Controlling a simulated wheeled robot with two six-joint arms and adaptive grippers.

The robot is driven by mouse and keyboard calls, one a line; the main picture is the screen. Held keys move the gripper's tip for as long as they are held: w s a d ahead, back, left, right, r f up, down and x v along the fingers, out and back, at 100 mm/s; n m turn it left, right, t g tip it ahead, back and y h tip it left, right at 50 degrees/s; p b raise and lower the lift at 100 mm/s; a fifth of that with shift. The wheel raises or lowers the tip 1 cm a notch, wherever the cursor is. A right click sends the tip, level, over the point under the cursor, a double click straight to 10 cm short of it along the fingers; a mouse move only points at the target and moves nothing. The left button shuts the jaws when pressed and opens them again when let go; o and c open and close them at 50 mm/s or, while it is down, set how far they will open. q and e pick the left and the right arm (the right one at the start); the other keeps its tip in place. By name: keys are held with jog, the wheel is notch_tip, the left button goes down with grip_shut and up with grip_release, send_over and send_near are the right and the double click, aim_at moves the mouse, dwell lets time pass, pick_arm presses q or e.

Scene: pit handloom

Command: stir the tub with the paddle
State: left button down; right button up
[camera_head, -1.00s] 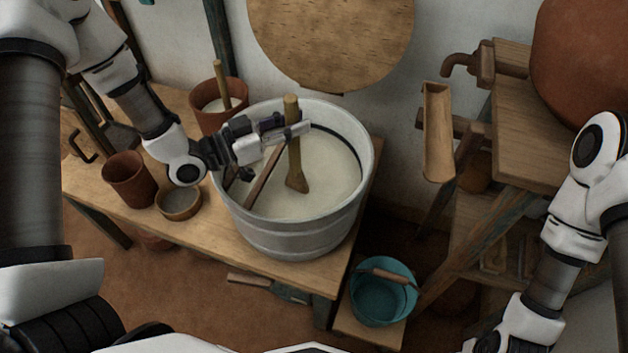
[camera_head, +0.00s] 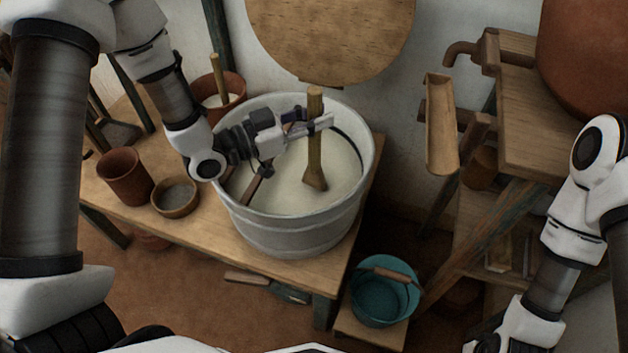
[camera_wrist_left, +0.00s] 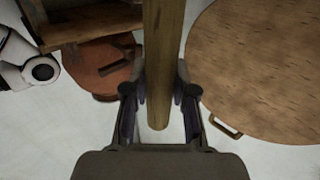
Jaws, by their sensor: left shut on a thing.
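A large grey metal tub (camera_head: 290,236) full of pale liquid stands on the wooden table. My left gripper (camera_head: 318,124) reaches over the tub from the left and is shut on the upright wooden paddle (camera_head: 315,158). The paddle's flared lower end is at the pale liquid, right of the tub's middle. In the left wrist view the paddle's shaft (camera_wrist_left: 161,60) runs between the fingers (camera_wrist_left: 160,100). A second brown stick (camera_head: 256,184) leans inside the tub, partly hidden by the gripper. My right arm shows at the right, but its gripper is out of view.
A clay pot with a stick (camera_head: 228,88), a clay cup (camera_head: 125,178) and a small bowl (camera_head: 175,197) stand left of the tub. A teal bucket (camera_head: 383,290) sits low at front right. A round wooden board (camera_head: 332,35) hangs behind.

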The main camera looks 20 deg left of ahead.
pick_arm(q)
notch_tip(320, 180, up, 21)
jog(key=p, duration=1.6)
dwell(0.4)
